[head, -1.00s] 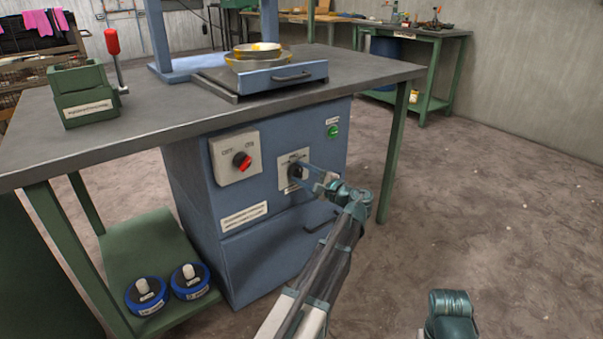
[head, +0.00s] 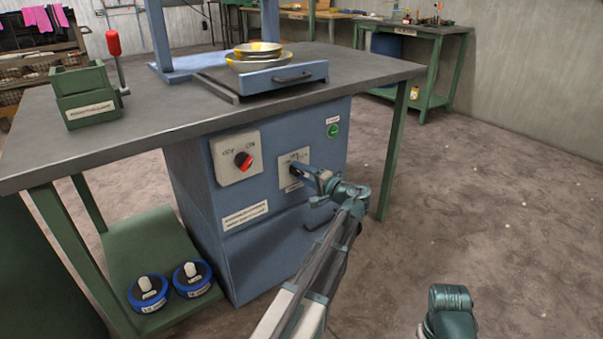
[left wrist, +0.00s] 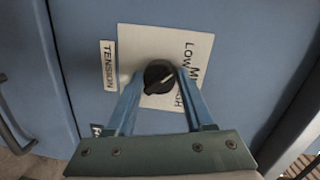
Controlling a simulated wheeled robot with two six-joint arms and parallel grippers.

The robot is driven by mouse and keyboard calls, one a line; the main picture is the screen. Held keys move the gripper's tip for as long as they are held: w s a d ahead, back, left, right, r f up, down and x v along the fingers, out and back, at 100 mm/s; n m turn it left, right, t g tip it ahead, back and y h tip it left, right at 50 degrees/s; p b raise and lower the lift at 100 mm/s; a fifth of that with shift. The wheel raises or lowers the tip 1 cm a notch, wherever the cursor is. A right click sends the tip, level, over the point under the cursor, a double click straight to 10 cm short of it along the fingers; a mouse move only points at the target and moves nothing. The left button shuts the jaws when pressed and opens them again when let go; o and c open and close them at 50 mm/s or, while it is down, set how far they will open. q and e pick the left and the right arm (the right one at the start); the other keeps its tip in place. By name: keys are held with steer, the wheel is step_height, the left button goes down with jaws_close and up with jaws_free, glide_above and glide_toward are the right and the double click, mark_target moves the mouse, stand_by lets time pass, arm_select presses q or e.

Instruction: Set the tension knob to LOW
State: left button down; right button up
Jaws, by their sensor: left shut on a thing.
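The tension knob (left wrist: 159,76) is round and black with a thin pale pointer line. It sits on a white plate (left wrist: 140,45) marked LOW, a partly covered middle word and HIGH, with a TENSION label (left wrist: 108,68) beside it. My left gripper (left wrist: 159,80) has one finger on each side of the knob and is shut on it. The line lies slanted, toward the printed words at its upper right end.
A red switch (head: 243,160) on a white box is left of the knob, and a green button (head: 333,130) is above right. A cabinet handle (head: 318,221) is just below my left wrist. The grey tabletop (head: 160,110) overhangs the panel. Open floor lies to the right.

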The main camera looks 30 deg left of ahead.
arm_select(q)
steer(key=shift+d, duration=0.1)
stand_by(0.4)
steer(key=shift+c, duration=1.4)
jaws_free()
steer(key=p+v, duration=0.1)
steer(key=v, duration=1.2)
steer(key=shift+d, duration=0.35)
steer(key=shift+s, duration=0.1)
